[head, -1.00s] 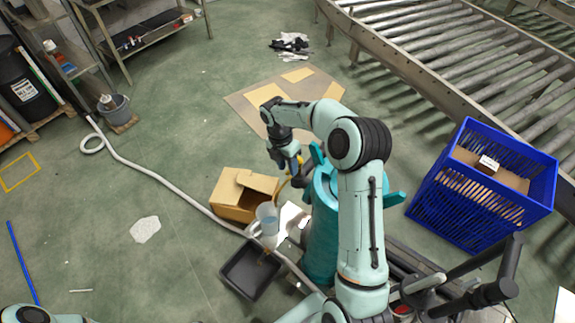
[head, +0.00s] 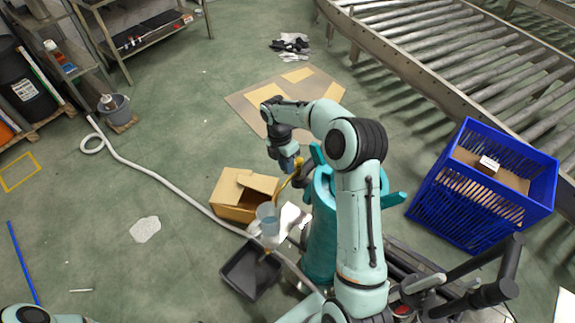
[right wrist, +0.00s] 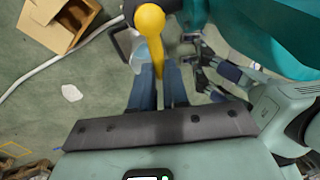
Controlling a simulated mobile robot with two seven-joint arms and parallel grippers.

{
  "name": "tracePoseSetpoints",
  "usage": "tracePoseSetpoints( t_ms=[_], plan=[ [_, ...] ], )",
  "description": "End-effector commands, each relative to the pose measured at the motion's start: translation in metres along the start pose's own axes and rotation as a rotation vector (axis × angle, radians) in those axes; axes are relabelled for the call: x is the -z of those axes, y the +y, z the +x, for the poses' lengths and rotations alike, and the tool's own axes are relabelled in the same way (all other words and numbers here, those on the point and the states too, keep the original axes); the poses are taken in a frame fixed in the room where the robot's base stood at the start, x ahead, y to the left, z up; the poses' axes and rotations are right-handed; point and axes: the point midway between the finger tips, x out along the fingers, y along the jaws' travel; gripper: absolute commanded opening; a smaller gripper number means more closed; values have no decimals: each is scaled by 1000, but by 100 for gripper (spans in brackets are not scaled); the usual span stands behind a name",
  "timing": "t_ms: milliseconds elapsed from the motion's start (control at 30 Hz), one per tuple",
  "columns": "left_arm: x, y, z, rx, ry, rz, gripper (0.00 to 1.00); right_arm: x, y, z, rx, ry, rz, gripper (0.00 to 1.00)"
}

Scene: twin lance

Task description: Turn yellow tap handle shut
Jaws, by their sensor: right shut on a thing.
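The yellow tap handle (right wrist: 152,22) shows in the right wrist view as a round knob with a lever running down between my right fingers. In the head view, the yellow tap part (head: 287,185) lies just below my right gripper (head: 290,166), beside the teal drum (head: 322,225). My right gripper (right wrist: 158,92) is shut on the handle in the wrist view; the fingers hide part of the lever. A clear container (head: 267,220) stands below the tap, above a black tray (head: 240,272) with an amber patch. My left gripper is not clearly made out; dark jaw-like shapes (right wrist: 212,80) show beside the drum.
An open cardboard box (head: 238,212) stands left of the drum. A pale hose (head: 165,175) runs across the floor. A blue crate (head: 440,215) and a roller conveyor (head: 400,70) stand on the right.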

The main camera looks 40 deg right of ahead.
Motion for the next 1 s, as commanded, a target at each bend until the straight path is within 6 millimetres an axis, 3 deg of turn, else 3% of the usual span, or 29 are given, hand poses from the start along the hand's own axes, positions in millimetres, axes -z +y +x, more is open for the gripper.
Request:
tracePoseSetpoints(
  t_ms=[1000],
  plan=[
    [0, 0, 0, 0, 0, 0, 43, -27, 41, -8, -1, 184, 921, 0]
  ],
)
